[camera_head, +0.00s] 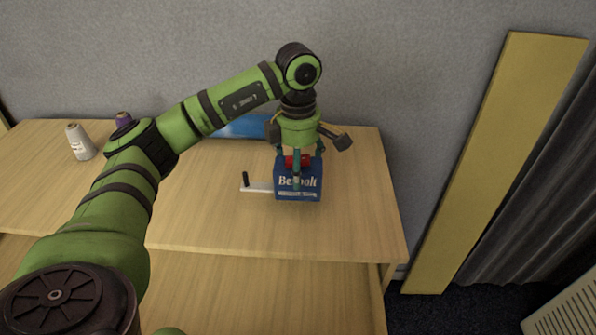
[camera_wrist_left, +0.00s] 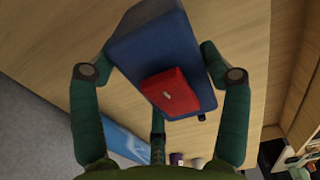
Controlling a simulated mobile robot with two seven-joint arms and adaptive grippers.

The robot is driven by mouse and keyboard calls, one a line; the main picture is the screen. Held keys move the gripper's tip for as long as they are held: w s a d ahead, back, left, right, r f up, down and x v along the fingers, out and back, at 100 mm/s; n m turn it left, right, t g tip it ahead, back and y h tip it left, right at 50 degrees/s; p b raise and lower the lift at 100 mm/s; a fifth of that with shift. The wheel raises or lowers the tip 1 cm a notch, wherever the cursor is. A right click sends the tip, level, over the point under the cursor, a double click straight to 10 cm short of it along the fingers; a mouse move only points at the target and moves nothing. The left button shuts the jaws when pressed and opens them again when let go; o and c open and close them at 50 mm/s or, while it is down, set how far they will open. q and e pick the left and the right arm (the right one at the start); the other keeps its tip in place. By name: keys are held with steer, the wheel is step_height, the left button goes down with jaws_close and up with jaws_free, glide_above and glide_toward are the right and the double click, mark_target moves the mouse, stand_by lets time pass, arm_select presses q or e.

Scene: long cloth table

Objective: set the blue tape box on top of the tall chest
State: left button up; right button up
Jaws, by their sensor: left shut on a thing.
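The blue tape box (camera_head: 286,190) has white lettering on its front and is roughly upright in the head view. My left gripper (camera_head: 297,165) comes down on it from above and is shut on it. The left wrist view shows the box (camera_wrist_left: 150,40) between my left gripper's fingers (camera_wrist_left: 160,85), with a red raised part (camera_wrist_left: 172,92) on its top. The box is over the light wooden top (camera_head: 350,225); I cannot tell whether it touches it. I cannot tell whether this wooden furniture is the tall chest. My right gripper is not in view.
A pale flat thing with a black upright knob (camera_head: 258,186) is just left of the box. A grey-white cone (camera_head: 80,142) and a purple-topped spool (camera_head: 124,120) stand at the left. A blue thing (camera_head: 243,127) lies behind my arm. A yellow board (camera_head: 495,160) leans at right.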

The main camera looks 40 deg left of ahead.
arm_select(q)
step_height(320, 180, down, 2)
steer(key=shift+f+p, duration=0.15)
steer(key=shift+p, duration=0.4)
steer(key=shift+f, duration=0.3)
steer(key=shift+f, duration=0.1)
steer(key=shift+f, duration=0.15)
steer(key=o, duration=1.4)
steer(key=shift+o, duration=0.2)
